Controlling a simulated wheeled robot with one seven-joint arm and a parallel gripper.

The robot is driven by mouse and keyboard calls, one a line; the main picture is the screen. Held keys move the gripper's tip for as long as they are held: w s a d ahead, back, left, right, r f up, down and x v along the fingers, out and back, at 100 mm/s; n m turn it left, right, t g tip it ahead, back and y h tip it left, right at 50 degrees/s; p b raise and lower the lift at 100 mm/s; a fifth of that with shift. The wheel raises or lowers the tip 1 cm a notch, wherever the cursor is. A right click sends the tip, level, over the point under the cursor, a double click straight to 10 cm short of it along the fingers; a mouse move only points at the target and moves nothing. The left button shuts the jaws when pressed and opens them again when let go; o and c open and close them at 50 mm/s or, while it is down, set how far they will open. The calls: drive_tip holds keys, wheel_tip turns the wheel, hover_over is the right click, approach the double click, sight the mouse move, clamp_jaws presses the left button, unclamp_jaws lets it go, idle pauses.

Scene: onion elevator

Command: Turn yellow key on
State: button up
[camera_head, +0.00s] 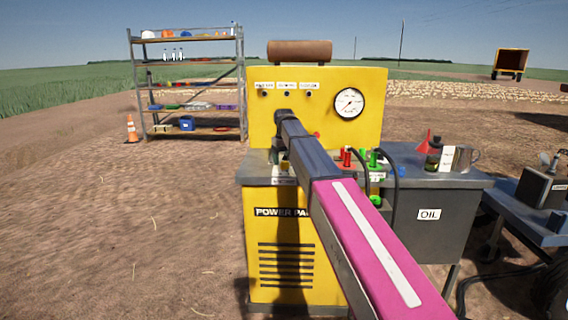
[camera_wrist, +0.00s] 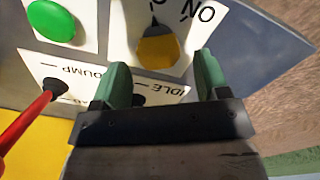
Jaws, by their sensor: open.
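The yellow key (camera_wrist: 158,48) shows at the top middle of the wrist view, on a white plate with black "ON" lettering at its upper right. My gripper (camera_wrist: 162,66) has two green fingertips spread apart. In that view the key appears just beyond the gap between them, and nothing is held. I cannot tell how far the fingertips are from the key.
In the wrist view, a green button (camera_wrist: 50,20) and a red lever (camera_wrist: 32,116) are on the left. In the head view, red and green fittings with hoses stand right of my arm, beside the grey oil cabinet (camera_head: 418,236). A shelf rack (camera_head: 243,82) stands back left.

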drive_tip(key=shift+f, duration=0.85)
drive_tip(key=c, duration=0.9)
drive_tip(key=shift+m, duration=0.3)
drive_tip(key=m, duration=0.5)
drive_tip(key=shift+d+m, duration=0.25)
drive_tip(key=shift+m, duration=0.05)
drive_tip(key=m, duration=0.5)
drive_tip(key=shift+d+m, duration=0.2)
drive_tip(key=shift+m, duration=0.1)
